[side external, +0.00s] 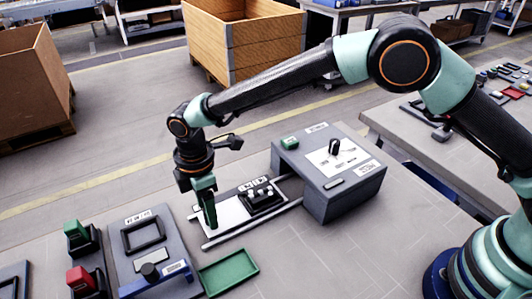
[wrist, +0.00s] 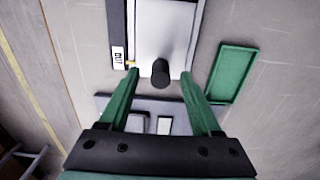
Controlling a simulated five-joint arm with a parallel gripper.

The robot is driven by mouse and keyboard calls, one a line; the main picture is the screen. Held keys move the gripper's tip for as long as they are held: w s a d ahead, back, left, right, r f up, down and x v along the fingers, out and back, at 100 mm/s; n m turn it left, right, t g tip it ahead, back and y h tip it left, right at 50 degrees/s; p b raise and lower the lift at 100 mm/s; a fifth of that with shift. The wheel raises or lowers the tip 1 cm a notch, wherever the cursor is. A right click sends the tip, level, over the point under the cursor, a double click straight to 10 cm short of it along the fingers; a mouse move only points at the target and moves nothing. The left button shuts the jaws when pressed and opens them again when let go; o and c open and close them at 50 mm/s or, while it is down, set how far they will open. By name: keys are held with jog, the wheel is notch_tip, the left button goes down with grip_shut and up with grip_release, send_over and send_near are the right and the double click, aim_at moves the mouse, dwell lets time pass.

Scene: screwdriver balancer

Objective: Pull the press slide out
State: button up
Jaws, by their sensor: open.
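The press (side external: 328,180) is a grey box with a control panel and a green button on top. The slide (side external: 233,213), a pale plate, lies between rails to the left of the box, with a black fixture (side external: 263,199) near the box. My gripper (side external: 209,214) points down over the slide's outer end. In the wrist view my open green fingers (wrist: 160,78) stand on either side of a dark upright knob (wrist: 160,72) on the pale plate (wrist: 178,22). Contact with the knob cannot be told. In the side view the gripper hides the knob.
An empty green tray (side external: 229,272) lies beside the slide. A grey panel (side external: 158,219) with a black frame and knob stands to the left. Green (side external: 77,232) and red (side external: 80,279) blocks sit in black holders at the far left. The bench front is bare.

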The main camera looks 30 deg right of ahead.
jog(key=shift+r, duration=2.6)
